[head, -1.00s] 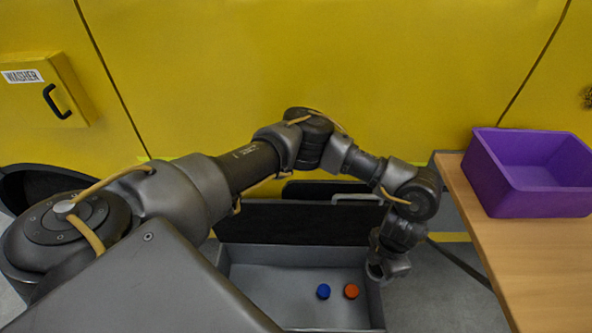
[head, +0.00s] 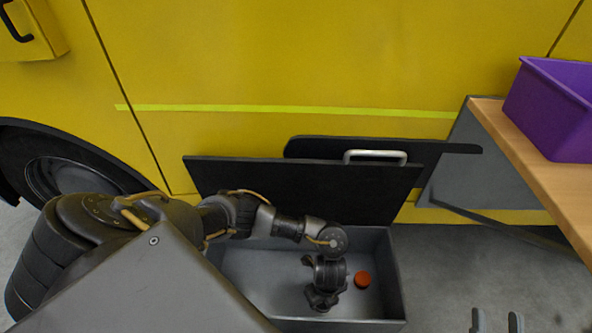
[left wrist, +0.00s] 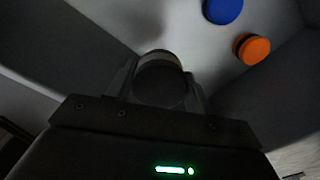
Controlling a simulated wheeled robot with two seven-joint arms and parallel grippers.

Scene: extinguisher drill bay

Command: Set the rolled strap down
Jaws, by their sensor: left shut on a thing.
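My left gripper (head: 322,299) reaches down into an open grey drawer (head: 394,290). In the left wrist view its jaws are shut on a dark, round roll with a paler tan edge (left wrist: 160,78), which I take to be the rolled strap. The roll is inside or just above the drawer; I cannot tell whether it touches the floor. In the head view the gripper hides it. An orange round piece (head: 363,280) lies on the drawer floor to the right. A blue round piece (left wrist: 223,8) lies beside it in the left wrist view. My right gripper (head: 496,322) is empty, fingertips apart, at the bottom right.
A black panel (head: 300,185) stands along the drawer's back, with a silver handle (head: 375,156) behind it. A wooden table (head: 540,165) with a purple bin (head: 555,108) is at the right. The yellow vehicle side (head: 300,60) closes off the back.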

